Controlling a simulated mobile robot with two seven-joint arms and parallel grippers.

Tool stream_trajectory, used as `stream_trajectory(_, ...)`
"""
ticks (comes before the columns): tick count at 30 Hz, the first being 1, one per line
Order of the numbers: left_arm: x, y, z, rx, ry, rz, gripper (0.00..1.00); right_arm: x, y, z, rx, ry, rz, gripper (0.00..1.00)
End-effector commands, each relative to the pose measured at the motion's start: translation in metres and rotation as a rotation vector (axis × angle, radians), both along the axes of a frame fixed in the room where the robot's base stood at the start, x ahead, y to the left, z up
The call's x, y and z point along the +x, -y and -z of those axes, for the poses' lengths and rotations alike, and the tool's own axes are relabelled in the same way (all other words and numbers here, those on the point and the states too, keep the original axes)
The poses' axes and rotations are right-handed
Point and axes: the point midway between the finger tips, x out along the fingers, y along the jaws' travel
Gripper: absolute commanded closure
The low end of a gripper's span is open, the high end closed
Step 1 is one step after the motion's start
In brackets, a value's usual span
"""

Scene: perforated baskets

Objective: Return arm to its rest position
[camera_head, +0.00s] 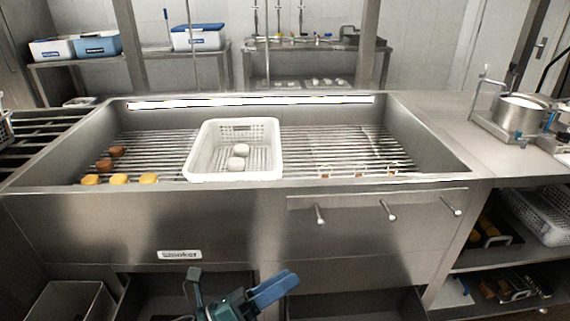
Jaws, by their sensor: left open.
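My left gripper (238,282) is at the bottom middle, in front of the smoker's steel front panel. Its fingers are spread apart with nothing between them, and part of it is cut off by the lower edge. My right gripper is not in view. A white perforated basket (203,160) stands on the rack inside the steel smoker (90,232). Two whitish round pieces (239,157) lie in the basket. The gripper is apart from the basket.
Yellow (119,179) and brown pieces (104,165) lie on the smoker's rack at left. Knobs (387,210) jut from the front panel at right. A pot (518,113) stands on the right counter. Open compartments and a shelf (500,258) lie below.

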Motion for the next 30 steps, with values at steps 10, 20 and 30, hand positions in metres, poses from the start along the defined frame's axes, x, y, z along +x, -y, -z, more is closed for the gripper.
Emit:
stream_trajectory(10, -0.026, -0.115, 0.019, -1.115, -1.423, -0.544, 0.43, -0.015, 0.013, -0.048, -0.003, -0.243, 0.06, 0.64)
stream_trajectory(20, -0.092, -0.133, 0.062, -1.58, -1.87, -0.77, 0.43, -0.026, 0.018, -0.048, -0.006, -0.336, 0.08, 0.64)
stream_trajectory(30, -0.08, -0.132, 0.073, -1.575, -1.84, -0.716, 0.43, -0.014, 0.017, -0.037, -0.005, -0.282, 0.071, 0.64)
